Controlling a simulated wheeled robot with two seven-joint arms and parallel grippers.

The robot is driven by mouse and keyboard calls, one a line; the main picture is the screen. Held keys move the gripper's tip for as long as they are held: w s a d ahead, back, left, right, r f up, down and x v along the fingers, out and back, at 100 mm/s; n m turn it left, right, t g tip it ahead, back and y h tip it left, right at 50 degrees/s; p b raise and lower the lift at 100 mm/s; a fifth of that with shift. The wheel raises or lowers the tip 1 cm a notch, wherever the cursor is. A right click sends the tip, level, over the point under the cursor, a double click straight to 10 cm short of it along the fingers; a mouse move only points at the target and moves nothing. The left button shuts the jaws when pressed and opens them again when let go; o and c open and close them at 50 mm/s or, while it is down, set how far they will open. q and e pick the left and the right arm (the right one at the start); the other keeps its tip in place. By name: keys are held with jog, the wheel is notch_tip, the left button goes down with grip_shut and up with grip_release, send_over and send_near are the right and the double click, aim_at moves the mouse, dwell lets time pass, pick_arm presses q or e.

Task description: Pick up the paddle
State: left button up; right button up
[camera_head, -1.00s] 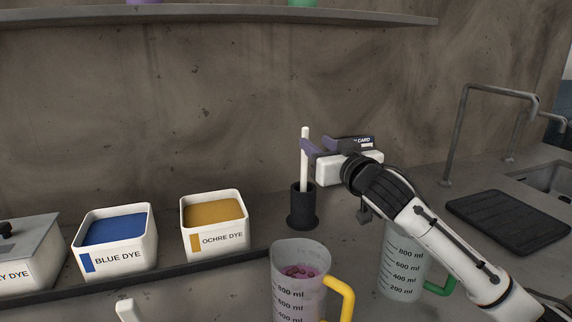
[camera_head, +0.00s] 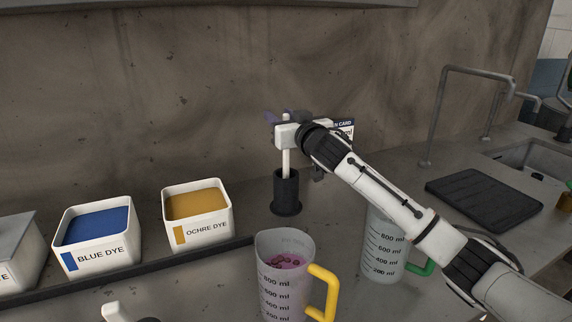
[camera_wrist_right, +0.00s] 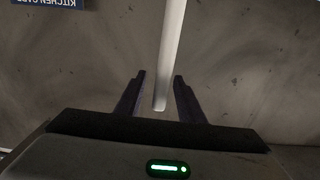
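The paddle (camera_head: 286,164) is a white rod standing upright in a black cylindrical holder (camera_head: 287,195) against the back wall. Its lower part is hidden in the holder. My right gripper (camera_head: 279,117) is at the top of the rod, and its body covers part of it in the head view. In the right wrist view the dark fingers (camera_wrist_right: 159,97) stand apart, one on each side of the white rod (camera_wrist_right: 171,45), with its end between them. Gaps show on both sides of the rod. My left gripper is not in view.
A jug with a yellow handle (camera_head: 283,272) holds pink contents in front of the holder. A jug with a green handle (camera_head: 384,252) stands under my right arm. Blue dye (camera_head: 97,242) and ochre dye (camera_head: 198,217) bins are left. A dark mat (camera_head: 483,200) lies near the sink.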

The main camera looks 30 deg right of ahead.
jog(key=shift+w, duration=0.3)
grip_shut()
